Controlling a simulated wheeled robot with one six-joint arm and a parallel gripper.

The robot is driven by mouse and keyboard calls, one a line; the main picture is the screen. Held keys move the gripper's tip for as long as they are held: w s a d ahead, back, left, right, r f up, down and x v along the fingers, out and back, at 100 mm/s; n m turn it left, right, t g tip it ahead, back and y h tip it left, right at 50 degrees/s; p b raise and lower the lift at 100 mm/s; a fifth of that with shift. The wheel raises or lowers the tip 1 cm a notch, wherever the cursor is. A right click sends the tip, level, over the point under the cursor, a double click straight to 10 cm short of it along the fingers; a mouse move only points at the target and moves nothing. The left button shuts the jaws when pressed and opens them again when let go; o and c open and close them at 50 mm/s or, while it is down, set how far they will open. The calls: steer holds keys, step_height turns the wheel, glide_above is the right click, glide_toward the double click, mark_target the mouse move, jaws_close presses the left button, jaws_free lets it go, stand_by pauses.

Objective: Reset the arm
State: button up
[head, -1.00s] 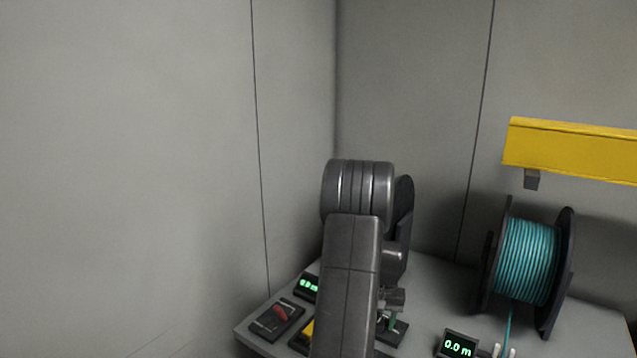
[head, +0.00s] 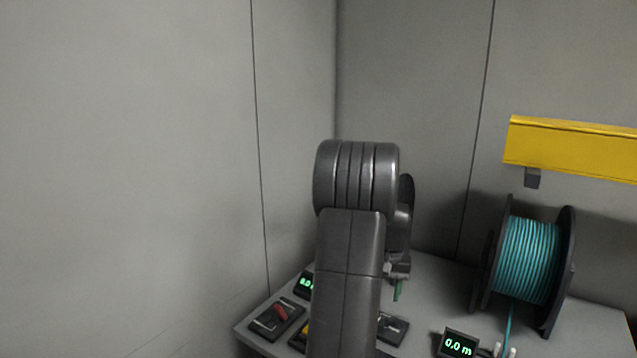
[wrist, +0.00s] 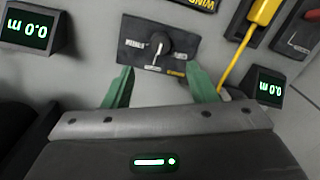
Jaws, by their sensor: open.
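My arm stands in front of the bench in the head view and hides part of it. My gripper (wrist: 160,88) shows in the wrist view with two green fingers spread apart and nothing between them. In the head view only a green fingertip (head: 398,290) shows, above the bench top. In the wrist view a black panel with a rotary knob (wrist: 160,43) lies just beyond the fingers. The same panel seems to be the dark plate (head: 393,328) below the fingertip in the head view.
A spool of teal cable (head: 527,260) stands on the bench (head: 590,330) at right, beside a "0.0 m" display (head: 458,344). A red-switch box (head: 277,317) sits at the left edge. A yellow beam (head: 570,150) hangs at upper right. A yellow lever (wrist: 262,15) shows in the wrist view.

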steer(key=f, duration=1)
steer(key=shift+s+a+f, duration=0.1)
steer(key=shift+a+f, duration=0.1)
steer(key=shift+f, duration=0.05)
steer(key=shift+r+n+p, duration=0.25)
steer(key=shift+n+p, duration=0.15)
steer(key=n+p, duration=0.1)
steer(key=n, duration=0.3)
steer(key=shift+d+r, duration=0.1)
steer(key=n+p, duration=0.2)
steer(key=n, duration=0.1)
steer(key=shift+n, duration=0.4)
steer(key=n+p, duration=0.2)
steer(key=n, duration=0.1)
steer(key=shift+w+r, duration=0.25)
steer(key=shift+r, duration=0.1)
steer(key=shift+d+r, duration=0.1)
steer(key=shift+r, duration=2.15)
